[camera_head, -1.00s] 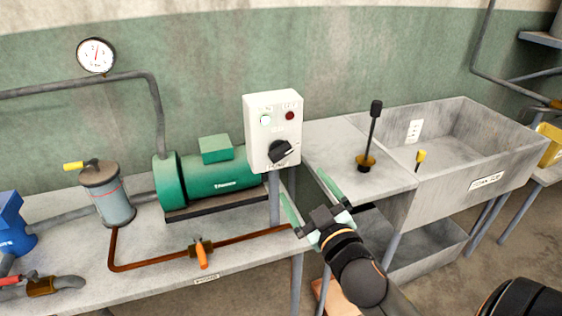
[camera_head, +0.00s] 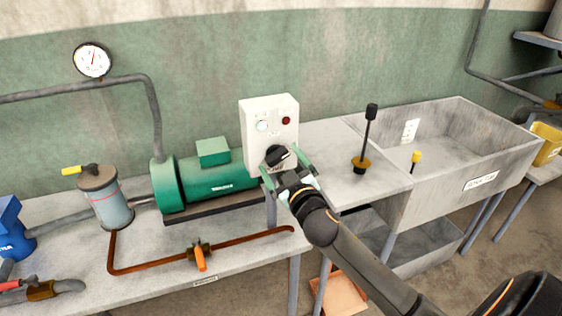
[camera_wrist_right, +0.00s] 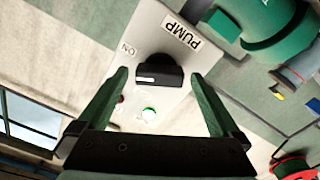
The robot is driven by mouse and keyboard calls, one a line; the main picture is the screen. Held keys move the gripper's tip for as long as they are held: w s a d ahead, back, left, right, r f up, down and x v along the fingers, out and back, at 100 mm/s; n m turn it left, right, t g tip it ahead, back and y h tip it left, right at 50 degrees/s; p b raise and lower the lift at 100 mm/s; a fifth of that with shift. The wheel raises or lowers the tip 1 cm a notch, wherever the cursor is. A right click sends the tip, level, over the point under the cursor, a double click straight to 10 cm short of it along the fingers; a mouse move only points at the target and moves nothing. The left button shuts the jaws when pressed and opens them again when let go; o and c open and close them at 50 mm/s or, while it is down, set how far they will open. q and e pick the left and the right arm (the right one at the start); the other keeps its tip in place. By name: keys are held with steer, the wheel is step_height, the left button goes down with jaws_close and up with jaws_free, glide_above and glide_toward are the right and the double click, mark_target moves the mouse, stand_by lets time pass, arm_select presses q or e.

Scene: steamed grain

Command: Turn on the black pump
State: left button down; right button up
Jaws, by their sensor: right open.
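In the wrist view the gripper (camera_wrist_right: 160,85) shows a gap between each finger and the knob. A green pump (camera_head: 220,180) sits left of the box. My left gripper is not in view.
The bench (camera_head: 150,255) carries a grey canister (camera_head: 106,200), rusty pipe and an orange-handled valve (camera_head: 200,255). A concrete sink (camera_head: 455,160) and a black lever (camera_head: 368,130) are to the right. A gauge (camera_head: 92,60) is on the wall.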

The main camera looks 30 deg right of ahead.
steer(key=c, duration=1.3)
steer(key=m, duration=0.2)
steer(key=shift+m, duration=0.3)
steer(key=m+p, duration=0.1)
steer(key=m, duration=0.2)
steer(key=o, duration=1.3)
steer(key=shift+s, duration=0.1)
steer(key=b+v, duration=0.1)
steer(key=v, duration=1.1)
steer(key=shift+s, duration=0.25)
